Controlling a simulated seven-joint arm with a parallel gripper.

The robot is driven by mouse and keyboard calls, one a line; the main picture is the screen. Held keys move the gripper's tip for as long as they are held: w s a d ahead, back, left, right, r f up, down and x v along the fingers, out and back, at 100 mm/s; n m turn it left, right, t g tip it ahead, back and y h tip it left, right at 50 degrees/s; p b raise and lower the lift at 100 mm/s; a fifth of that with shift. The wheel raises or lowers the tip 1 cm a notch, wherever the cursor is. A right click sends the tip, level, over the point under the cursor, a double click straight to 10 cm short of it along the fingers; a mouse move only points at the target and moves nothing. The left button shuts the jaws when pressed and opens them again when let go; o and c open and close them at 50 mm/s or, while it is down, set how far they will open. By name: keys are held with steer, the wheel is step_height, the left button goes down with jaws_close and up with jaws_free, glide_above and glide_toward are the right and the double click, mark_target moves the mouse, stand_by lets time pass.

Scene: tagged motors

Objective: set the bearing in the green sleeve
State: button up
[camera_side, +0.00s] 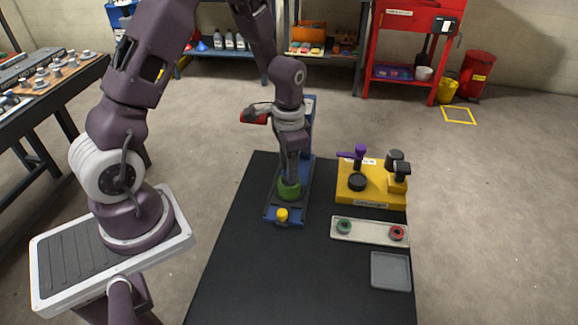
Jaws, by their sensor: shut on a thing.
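A green sleeve (289,190) stands upright on a blue base plate (270,211) at the left back of the black table. My gripper (291,178) points down right at the top of the sleeve and is shut on the bearing. The bearing is mostly hidden by the fingers and the sleeve rim, so I cannot tell whether it is inside the sleeve or just above it.
A yellow knob (282,214) sits in front of the sleeve. A yellow fixture (375,190) with dark posts and a purple handle stands to the right. A pale tray (370,232) holds a green ring and a red ring. A grey tray (391,270) lies in front.

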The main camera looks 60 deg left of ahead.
steer(key=shift+f, duration=0.15)
steer(key=shift+f, duration=0.25)
steer(key=shift+f, duration=0.2)
stand_by(1.0)
steer(key=o, duration=1.2)
steer(key=shift+r, duration=0.1)
steer(key=shift+r, duration=3.2)
steer(key=shift+r, duration=0.1)
